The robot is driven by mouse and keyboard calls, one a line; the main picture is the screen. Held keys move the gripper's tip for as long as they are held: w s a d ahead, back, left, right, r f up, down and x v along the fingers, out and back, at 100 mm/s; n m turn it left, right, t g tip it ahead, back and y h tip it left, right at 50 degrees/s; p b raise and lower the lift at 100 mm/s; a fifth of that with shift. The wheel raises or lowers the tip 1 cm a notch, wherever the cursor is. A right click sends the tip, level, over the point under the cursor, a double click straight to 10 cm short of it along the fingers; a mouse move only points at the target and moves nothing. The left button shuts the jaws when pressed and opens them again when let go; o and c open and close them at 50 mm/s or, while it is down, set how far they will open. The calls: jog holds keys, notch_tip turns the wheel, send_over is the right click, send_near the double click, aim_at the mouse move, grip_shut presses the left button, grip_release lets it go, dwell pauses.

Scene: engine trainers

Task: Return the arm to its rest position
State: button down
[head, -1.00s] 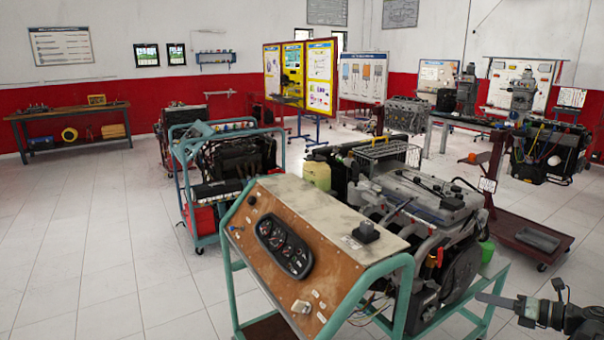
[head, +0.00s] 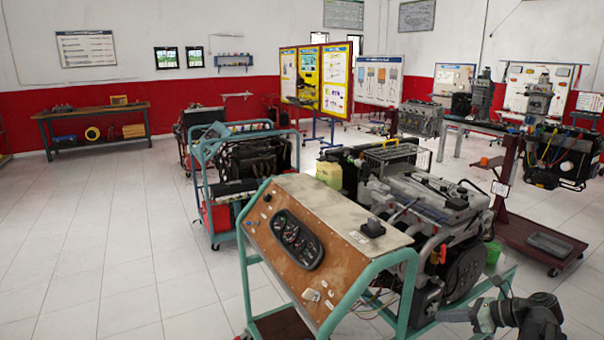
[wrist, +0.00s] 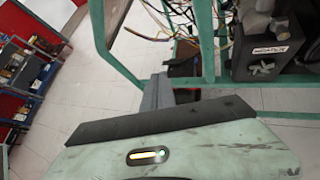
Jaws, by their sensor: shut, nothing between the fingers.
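My arm (head: 530,318) shows at the bottom right of the head view, low beside the front engine trainer. My gripper (head: 452,315) points left there, close in the picture to the trainer's green frame; I cannot tell the exact gap. In the wrist view my gripper (wrist: 157,88) shows as a grey pair of fingers, shut and empty, past the pale wrist cover. Nothing hangs from it.
The front engine trainer (head: 335,250) has a tan panel with gauges and green tubular legs. Its frame (wrist: 205,50) and wiring fill the upper wrist view. A red-based stand (head: 525,235) is behind at right. The floor (head: 100,250) at left is clear.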

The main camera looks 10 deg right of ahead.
jog(key=s+a+f+n+g+h+p, duration=0.1)
jog(key=a+f+n+g+h+p, duration=0.1)
jog(key=a+n, duration=1.2)
jog(key=a+f+n+g+h+p, duration=0.3)
jog(key=a+f+n+g+h, duration=0.1)
jog(key=a+n, duration=1)
jog(key=a+g+h, duration=0.1)
jog(key=h, duration=0.1)
jog(key=shift+s+a+n+g+h, duration=0.3)
jog(key=shift+s+a+g, duration=0.1)
jog(key=c, duration=1.3)
grip_release()
